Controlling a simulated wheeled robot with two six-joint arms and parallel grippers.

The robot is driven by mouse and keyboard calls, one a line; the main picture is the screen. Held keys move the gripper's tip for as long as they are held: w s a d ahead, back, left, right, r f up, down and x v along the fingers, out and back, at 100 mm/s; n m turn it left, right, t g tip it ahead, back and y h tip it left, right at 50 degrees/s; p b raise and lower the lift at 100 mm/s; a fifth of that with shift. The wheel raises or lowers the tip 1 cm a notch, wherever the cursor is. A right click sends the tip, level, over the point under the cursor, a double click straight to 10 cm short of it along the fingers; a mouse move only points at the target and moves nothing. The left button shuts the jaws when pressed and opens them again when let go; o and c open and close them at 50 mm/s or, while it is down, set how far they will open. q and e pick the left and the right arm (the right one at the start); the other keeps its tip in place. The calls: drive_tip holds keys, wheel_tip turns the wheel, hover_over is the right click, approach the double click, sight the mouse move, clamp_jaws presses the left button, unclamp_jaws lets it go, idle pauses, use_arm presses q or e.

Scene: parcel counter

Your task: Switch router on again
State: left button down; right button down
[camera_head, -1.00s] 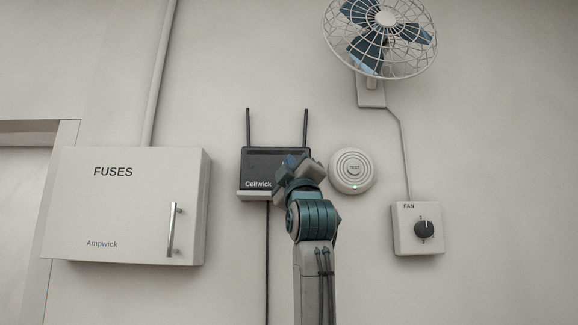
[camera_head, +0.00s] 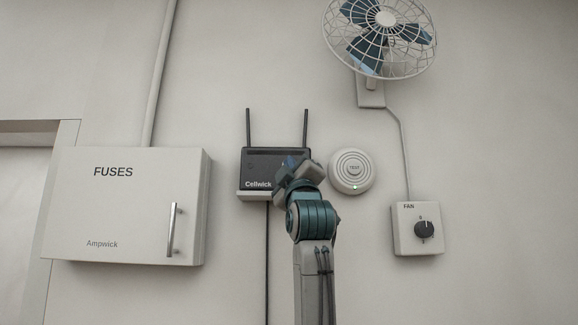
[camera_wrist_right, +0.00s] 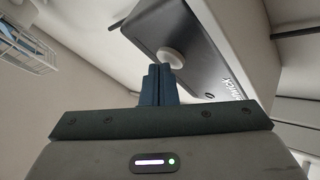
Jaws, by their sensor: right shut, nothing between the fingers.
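The router (camera_head: 262,160) is a dark box marked Cellwick with two upright antennas, on a pale wall shelf in the head view. In the right wrist view the router's dark body (camera_wrist_right: 205,62) carries a round white button (camera_wrist_right: 171,57). My right gripper (camera_head: 293,163) is in front of the router's right part and hides some of it. Its blue fingers (camera_wrist_right: 159,75) are shut and empty, with their tips at the button's lower edge; I cannot tell if they touch it. No lit lamp shows on the router's visible part. My left gripper is not in view.
A round detector with a green light (camera_head: 352,171) is close to the right of my gripper. A fuse box (camera_head: 130,215) with a handle is at left. A fan knob box (camera_head: 405,240) and a caged wall fan (camera_head: 385,40) are at right. A cable (camera_head: 267,260) hangs below the router.

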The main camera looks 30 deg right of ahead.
idle(0.4)
drive_tip(key=shift+s+a, duration=0.25)
drive_tip(key=shift+s, duration=0.1)
drive_tip(key=shift+s, duration=0.1)
drive_tip(key=shift+s+a+b, duration=0.4)
drive_tip(key=shift+s+a, duration=0.1)
drive_tip(key=shift+s, duration=0.3)
drive_tip(key=shift+s+a+b, duration=0.35)
drive_tip(key=shift+s+a, duration=0.2)
drive_tip(key=shift+s, duration=0.3)
drive_tip(key=shift+s+a+b, duration=0.4)
drive_tip(key=shift+s+a, duration=0.1)
drive_tip(key=shift+s, duration=0.3)
